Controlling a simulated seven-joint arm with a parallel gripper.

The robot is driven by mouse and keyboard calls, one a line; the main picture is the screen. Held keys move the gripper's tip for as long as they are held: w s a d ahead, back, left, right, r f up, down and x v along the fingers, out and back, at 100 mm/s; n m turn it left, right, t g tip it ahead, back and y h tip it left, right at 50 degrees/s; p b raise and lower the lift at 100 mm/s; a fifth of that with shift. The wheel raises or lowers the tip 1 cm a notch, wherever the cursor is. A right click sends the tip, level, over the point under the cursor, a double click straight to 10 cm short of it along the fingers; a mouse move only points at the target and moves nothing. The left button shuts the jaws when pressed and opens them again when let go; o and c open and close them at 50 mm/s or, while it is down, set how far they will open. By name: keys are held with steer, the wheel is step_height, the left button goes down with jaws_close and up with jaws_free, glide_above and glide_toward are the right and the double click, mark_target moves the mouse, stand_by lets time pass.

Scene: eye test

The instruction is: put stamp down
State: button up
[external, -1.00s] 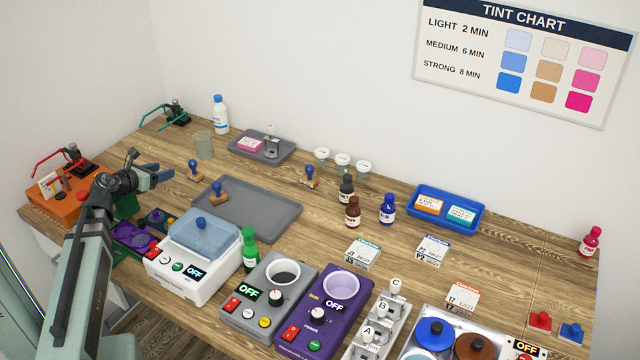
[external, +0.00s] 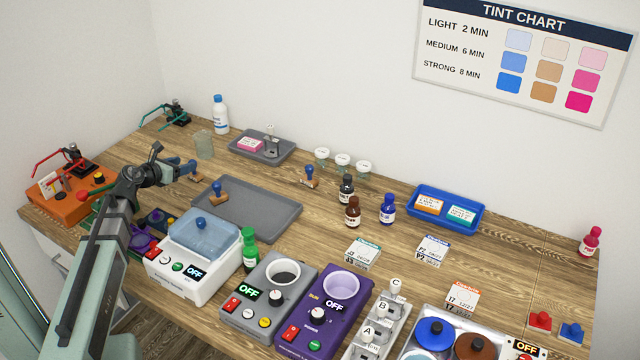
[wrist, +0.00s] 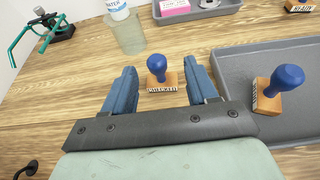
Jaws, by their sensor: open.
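A stamp with a blue knob and wooden block (wrist: 158,67) stands upright on the table, left of the grey tray (external: 262,232). My gripper (wrist: 161,74) is open around it, one blue finger on each side, with gaps showing. In the external view my gripper (external: 188,170) partly hides this stamp. A second stamp (external: 218,193) stands on the grey tray; it also shows at the right in the wrist view (wrist: 284,85). A third stamp (external: 310,177) stands on the table farther back, its label partly cut off in the wrist view.
A translucent beaker (external: 204,144) and a white bottle (external: 220,114) stand behind my gripper. A small tray (external: 281,155) with a pink item lies at the back. A white machine with a blue lid (external: 200,246) stands in front of the grey tray.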

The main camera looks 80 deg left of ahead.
steer(key=shift+s+f+x, duration=0.1)
steer(key=shift+f+x, duration=0.05)
steer(key=shift+x, duration=0.9)
steer(key=shift+s+f+x, duration=0.1)
steer(key=shift+x, duration=0.95)
steer(key=shift+s+f+x, duration=0.15)
steer(key=shift+x, duration=0.9)
steer(key=shift+a, duration=0.1)
steer(key=shift+c, duration=0.2)
steer(key=c, duration=1)
steer(key=shift+r, duration=0.1)
step_height(320, 180, up, 10)
steer(key=shift+f, duration=0.1)
